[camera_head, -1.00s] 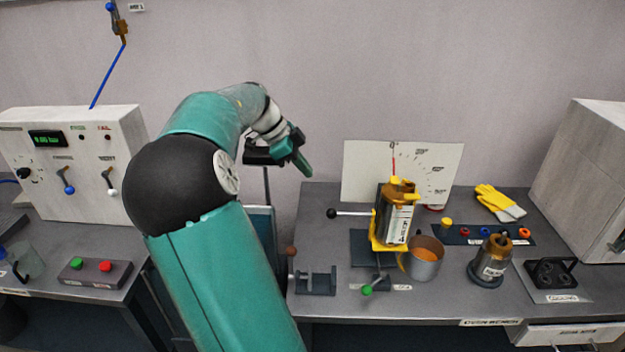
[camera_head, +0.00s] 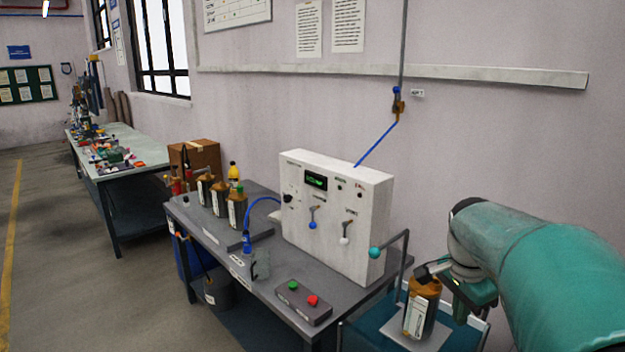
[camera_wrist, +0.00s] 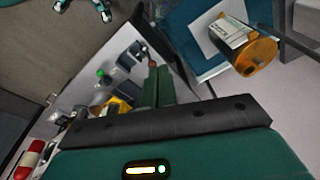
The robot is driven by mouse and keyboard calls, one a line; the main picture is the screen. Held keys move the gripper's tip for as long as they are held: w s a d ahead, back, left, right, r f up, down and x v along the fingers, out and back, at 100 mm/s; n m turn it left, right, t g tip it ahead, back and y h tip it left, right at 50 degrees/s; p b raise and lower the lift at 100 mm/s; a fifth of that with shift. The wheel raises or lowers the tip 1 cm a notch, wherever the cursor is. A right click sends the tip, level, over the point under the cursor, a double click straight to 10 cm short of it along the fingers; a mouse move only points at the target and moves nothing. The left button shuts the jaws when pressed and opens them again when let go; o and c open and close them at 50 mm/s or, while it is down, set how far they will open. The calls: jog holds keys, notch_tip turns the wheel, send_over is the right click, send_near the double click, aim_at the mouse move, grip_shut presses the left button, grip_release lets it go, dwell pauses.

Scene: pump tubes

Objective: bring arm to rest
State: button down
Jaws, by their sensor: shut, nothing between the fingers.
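My arm reaches in from the right edge of the head view. My gripper (camera_head: 461,310) is beside a pump canister with a brown-orange top (camera_head: 421,306), and its tips are partly lost against the dark background. In the wrist view the two green fingers (camera_wrist: 157,84) are shut together with nothing between them. The canister (camera_wrist: 238,42) is at upper right there, apart from the fingers. It stands on a pale plate on a teal-topped stand (camera_head: 460,338).
A white control box (camera_head: 337,215) and a red-and-green button box (camera_head: 303,301) are on the grey bench left of my gripper. Several canisters (camera_head: 220,197) stand farther left. A thin bent grey rod (camera_head: 405,270) rises near the canister. Open floor (camera_head: 60,250) is at left.

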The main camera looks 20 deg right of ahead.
jog(key=s+a+n+t, duration=0.2)
jog(key=s+a+n, duration=0.2)
jog(key=a+n, duration=0.4)
jog(key=s+a+n+t+y, duration=0.1)
jog(key=s+a+n+t, duration=0.2)
jog(key=a+n, duration=0.6)
jog(key=s+a, duration=0.1)
jog(key=a, duration=0.8)
jog(key=shift+n+y, duration=0.3)
jog(key=shift+s+a, duration=0.1)
jog(key=shift+s, duration=0.05)
